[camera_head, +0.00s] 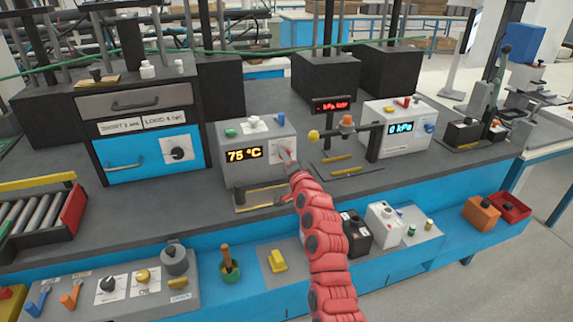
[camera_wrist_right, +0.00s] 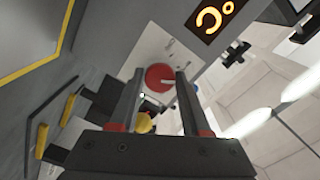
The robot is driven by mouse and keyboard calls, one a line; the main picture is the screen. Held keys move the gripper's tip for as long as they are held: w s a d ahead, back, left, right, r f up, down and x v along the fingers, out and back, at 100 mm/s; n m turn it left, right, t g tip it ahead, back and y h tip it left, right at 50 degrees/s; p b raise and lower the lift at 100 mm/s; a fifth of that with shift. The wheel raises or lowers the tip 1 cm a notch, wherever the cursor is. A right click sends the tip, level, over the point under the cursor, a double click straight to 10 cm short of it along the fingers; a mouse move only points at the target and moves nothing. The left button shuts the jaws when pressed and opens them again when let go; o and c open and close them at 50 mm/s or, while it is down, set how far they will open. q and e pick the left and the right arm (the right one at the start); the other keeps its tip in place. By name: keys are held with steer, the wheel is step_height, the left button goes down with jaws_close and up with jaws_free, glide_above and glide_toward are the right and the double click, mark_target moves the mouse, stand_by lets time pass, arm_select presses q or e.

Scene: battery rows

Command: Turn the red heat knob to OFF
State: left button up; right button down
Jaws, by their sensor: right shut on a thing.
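The red heat knob (camera_wrist_right: 160,77) is on a white label plate (camera_wrist_right: 150,48) on the front of the grey heater box (camera_head: 233,172). The box's display (camera_head: 244,154) reads 75 °C in the head view. A white pointer line on the knob points right in the right wrist view; the plate's lettering is too small to read. My right gripper (camera_head: 287,158) is at the plate, its fingers (camera_wrist_right: 159,74) on either side of the knob and shut on it. In the head view the gripper mostly hides the knob. My left gripper is not in view.
Green, white and blue knobs sit on the box top. A blue-fronted cabinet (camera_head: 150,161) with a black knob stands to the left. A small red display (camera_head: 333,105) and a white 0 kPa box (camera_head: 400,127) stand to the right. A lower shelf in front holds several controls.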

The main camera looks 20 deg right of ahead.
steer(key=n+b, duration=1.1)
steer(key=shift+f+n+b, duration=0.15)
steer(key=shift+n+b, duration=0.2)
steer(key=shift+n, duration=0.05)
stand_by(0.3)
steer(key=shift+c, duration=1.9)
jaws_free()
steer(key=s, duration=1.7)
steer(key=shift+s, duration=0.2)
